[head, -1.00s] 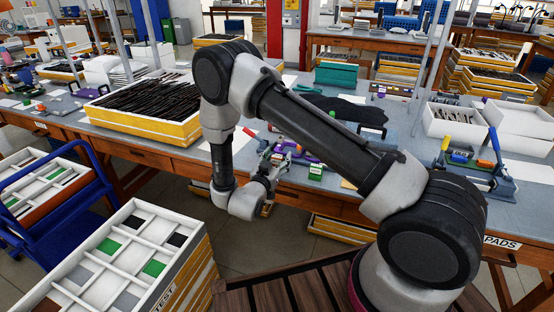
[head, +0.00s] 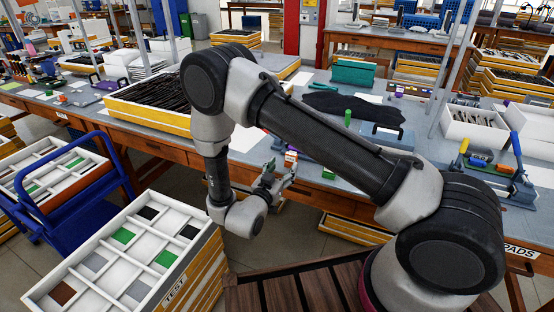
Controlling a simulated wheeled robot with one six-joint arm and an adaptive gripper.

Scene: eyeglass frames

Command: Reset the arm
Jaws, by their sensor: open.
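My arm (head: 320,138) arches across the middle of the head view, with its elbow high at the left and its wrist hanging down. My gripper (head: 279,174) is open, in front of the workbench edge. It points up and away to the right from the wrist. I see nothing held between its fingers, though they are small in the picture.
The workbench (head: 150,135) carries a yellow-sided crate of dark frames (head: 120,112), a teal box (head: 353,73) and a blue-handled fixture (head: 517,150). A compartment tray marked TEST (head: 63,268) stands at front left, beside a blue cart (head: 50,222). Floor shows between tray and bench.

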